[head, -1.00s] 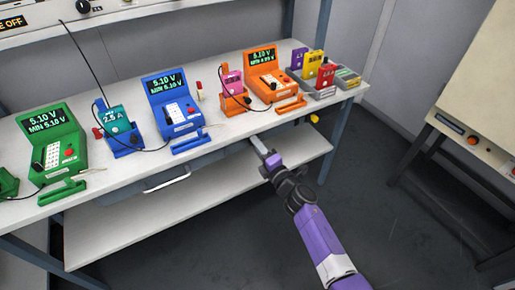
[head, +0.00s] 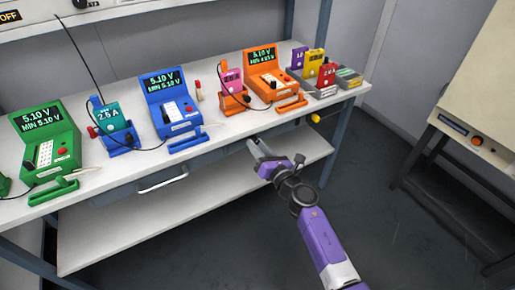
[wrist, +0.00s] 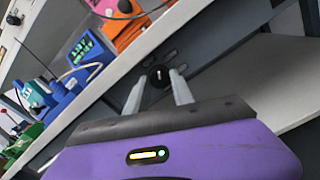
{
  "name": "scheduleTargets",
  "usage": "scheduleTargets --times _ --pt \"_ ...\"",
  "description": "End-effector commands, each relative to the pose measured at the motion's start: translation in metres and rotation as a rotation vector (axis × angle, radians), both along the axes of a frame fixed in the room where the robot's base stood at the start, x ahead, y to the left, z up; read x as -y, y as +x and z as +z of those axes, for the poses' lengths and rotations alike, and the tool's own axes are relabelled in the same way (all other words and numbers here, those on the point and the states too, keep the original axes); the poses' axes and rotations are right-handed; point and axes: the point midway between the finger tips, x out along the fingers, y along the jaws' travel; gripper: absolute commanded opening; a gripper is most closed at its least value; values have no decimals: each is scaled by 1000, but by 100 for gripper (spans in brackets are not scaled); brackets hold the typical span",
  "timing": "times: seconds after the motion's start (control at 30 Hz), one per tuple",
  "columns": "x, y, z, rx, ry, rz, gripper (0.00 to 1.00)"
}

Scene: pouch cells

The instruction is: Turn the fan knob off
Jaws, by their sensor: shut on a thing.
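The fan knob (wrist: 160,75) is a round black knob with a small white mark, on a dark panel under the bench's front edge in the wrist view. The pale fingers of my gripper (wrist: 157,85) stand on both sides of it, and my gripper is shut on it. In the head view my gripper (head: 258,147) is at the bench's front edge, below the orange unit. The knob itself is hidden there.
The white bench top (head: 225,122) carries a green tester (head: 42,140), a blue tester (head: 165,95) and an orange tester (head: 268,75). A lower shelf (head: 130,225) runs beneath. A cream machine (head: 470,110) stands at the right, with clear floor between.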

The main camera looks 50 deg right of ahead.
Motion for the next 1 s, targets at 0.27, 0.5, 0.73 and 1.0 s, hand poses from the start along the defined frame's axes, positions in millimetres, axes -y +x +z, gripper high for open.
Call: scheduleTargets --times 0.27,0.5,0.73,1.0 --pt "-1 -1 -4 -75 -246 2 0" --pt "0 -1 -4 -125 -422 2 0" --pt "0 -1 -4 -158 -534 3 0" --pt "0 -1 -3 -174 -591 3 0"
